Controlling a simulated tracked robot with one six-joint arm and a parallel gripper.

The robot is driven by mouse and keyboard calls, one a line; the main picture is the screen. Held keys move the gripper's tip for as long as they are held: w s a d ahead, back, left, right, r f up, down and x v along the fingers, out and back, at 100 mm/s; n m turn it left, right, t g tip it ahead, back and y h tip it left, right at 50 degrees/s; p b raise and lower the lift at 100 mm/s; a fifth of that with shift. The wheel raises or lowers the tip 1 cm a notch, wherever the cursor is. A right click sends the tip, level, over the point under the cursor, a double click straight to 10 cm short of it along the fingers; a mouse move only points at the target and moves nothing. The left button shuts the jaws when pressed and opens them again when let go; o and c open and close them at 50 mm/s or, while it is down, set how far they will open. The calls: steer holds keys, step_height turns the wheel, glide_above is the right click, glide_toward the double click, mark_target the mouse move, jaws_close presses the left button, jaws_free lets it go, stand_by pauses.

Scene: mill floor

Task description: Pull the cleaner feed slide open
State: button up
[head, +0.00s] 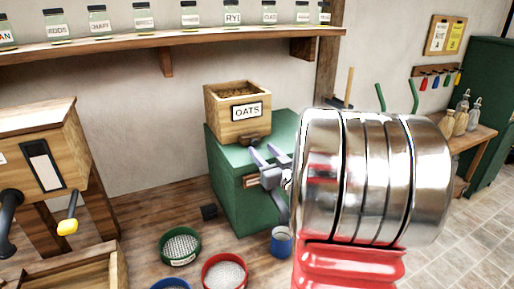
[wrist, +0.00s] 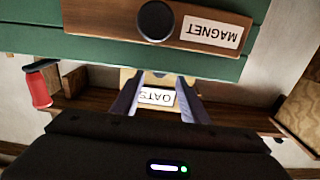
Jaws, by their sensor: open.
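The cleaner is a green cabinet (head: 228,185) with a wooden hopper (head: 225,112) labelled OATS on top. A small dark piece (head: 254,141), apparently the feed slide's pull, shows low on the hopper's front. My gripper (head: 263,152) is open in front of the cabinet, fingers pointing towards the hopper's lower front. In the wrist view, which is upside down, the open fingers (wrist: 160,80) frame the OATS label (wrist: 157,97), with nothing held between them. My arm hides the cabinet's right side in the head view.
A wooden panel marked MAGNET (wrist: 120,22), with a black knob, sits on the green front close to my gripper. A jar shelf (head: 120,46) runs above.

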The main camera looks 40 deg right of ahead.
mark_target(256, 143)
steer(key=shift+x, duration=2.1)
jaws_close()
